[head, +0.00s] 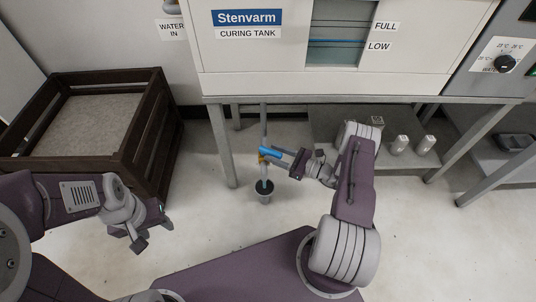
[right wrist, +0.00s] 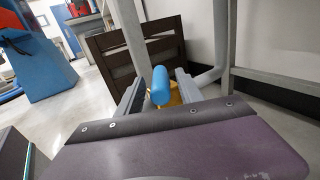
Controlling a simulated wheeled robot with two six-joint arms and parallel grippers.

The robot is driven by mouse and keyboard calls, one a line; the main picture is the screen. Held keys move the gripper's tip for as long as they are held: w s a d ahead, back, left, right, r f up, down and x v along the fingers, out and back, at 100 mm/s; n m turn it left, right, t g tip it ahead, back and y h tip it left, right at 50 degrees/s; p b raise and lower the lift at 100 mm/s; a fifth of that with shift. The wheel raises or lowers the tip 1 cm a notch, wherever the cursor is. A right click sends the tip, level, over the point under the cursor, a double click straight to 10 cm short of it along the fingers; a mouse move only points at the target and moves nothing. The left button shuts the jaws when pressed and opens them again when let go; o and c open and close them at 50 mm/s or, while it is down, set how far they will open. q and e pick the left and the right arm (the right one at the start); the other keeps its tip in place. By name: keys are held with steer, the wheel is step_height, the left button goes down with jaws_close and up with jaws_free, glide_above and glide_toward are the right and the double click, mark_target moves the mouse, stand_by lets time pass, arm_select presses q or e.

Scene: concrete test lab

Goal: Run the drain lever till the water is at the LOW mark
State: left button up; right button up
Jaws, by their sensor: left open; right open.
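The curing tank (head: 248,60) has a window (head: 340,18) with marks labelled FULL (head: 386,26) and LOW (head: 379,46). A blue line, seemingly the water's surface, shows in the window slightly above the level of the LOW label; the exact gap is hard to tell. The blue drain lever (head: 270,153) sits across the grey pipe (head: 263,122) under the tank. My right gripper (head: 277,158) is open at the lever; in the right wrist view the lever (right wrist: 160,85) stands between the spread fingers, with yellow behind it. My left gripper (head: 139,238) is open and empty, low at left.
A dark drain cup (head: 264,192) stands on the floor under the pipe; a pale column enters it, pipe or water unclear. A dark wooden crate (head: 150,125) stands at left. The tank's stand leg (head: 223,148) is close left of the pipe. Grey containers (head: 399,145) sit on the lower shelf.

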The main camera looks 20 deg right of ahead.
steer(key=shift+b+x, duration=0.4)
steer(key=shift+x, duration=1.05)
jaws_close()
